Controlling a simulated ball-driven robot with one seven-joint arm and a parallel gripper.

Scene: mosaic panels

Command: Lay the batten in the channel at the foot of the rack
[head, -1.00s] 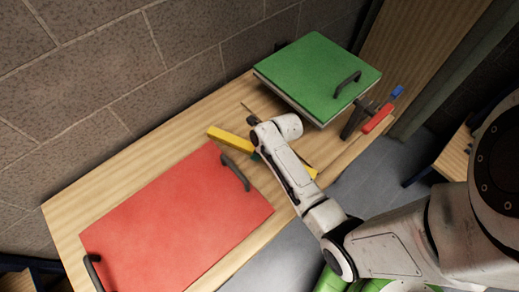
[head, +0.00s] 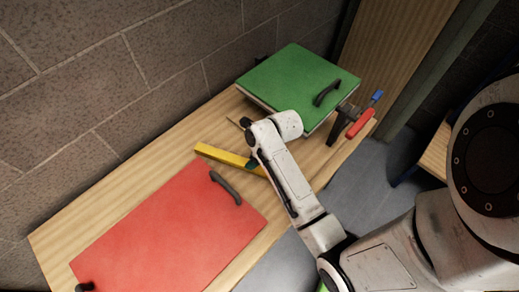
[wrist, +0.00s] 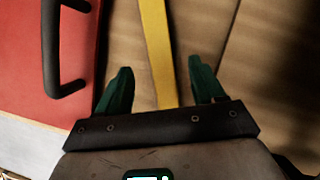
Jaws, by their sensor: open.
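The batten, a yellow bar (head: 222,155), lies on the wooden bench between the red panel and the green panel. Its right end is hidden behind my arm in the head view. My gripper (wrist: 160,88) is open in the wrist view, with a dark green finger on each side of the yellow bar (wrist: 157,45). The bar runs between the fingers and does not look gripped. In the head view my gripper (head: 253,163) is over the bar, mostly hidden by my wrist. I cannot clearly make out the rack or its channel.
A red panel (head: 165,235) with dark handles lies on the bench (head: 70,225) at left. A green panel (head: 295,80) with a dark handle sits raised at the back right, beside a red and blue clamp (head: 362,122). A brick wall stands behind.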

